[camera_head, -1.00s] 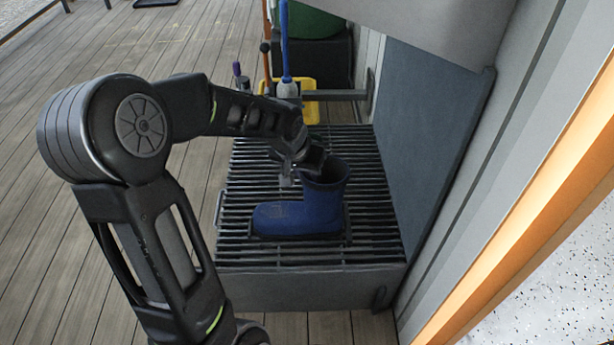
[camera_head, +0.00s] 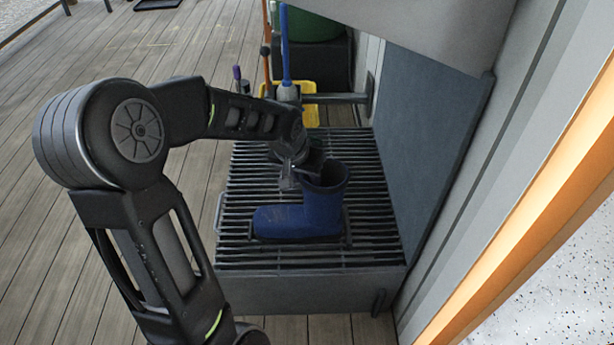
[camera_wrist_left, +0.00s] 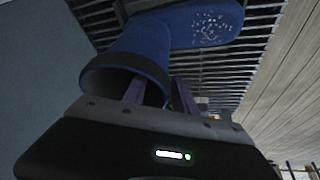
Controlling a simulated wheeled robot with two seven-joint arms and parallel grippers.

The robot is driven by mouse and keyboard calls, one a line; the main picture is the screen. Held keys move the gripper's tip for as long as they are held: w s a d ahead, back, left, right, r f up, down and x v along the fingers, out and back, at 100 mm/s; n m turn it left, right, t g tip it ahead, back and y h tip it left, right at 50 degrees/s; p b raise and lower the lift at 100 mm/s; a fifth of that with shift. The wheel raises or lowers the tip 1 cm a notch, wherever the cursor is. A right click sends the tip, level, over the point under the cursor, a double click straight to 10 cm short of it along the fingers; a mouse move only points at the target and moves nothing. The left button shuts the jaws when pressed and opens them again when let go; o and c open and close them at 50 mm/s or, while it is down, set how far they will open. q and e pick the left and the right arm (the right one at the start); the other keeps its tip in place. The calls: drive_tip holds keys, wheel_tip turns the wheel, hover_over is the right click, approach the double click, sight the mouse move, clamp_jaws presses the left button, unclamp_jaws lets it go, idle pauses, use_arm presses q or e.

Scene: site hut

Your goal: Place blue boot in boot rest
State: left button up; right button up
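The blue boot (camera_head: 310,218) stands upright on the slatted grate, its toe pointing left and its open shaft at the right. A dark low frame, apparently the boot rest (camera_head: 348,238), shows around its sole; most of it is hidden by the boot. My left gripper (camera_head: 289,182) is at the top of the shaft. In the left wrist view, the boot (camera_wrist_left: 150,45) has its opening towards me. One finger of the left gripper (camera_wrist_left: 158,95) is inside the opening and the other outside, with a gap around the boot's wall. My right gripper is out of view.
The slatted grate (camera_head: 250,190) sits on a grey box. A dark blue-grey panel (camera_head: 440,150) and the wall stand close on the right. Brushes (camera_head: 285,50) and a yellow container (camera_head: 303,112) are behind. The plank floor at left is clear.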

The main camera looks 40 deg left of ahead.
use_arm(q)
drive_tip(key=p+v, duration=0.4)
drive_tip(key=v, duration=0.7)
drive_tip(key=shift+r, duration=0.2)
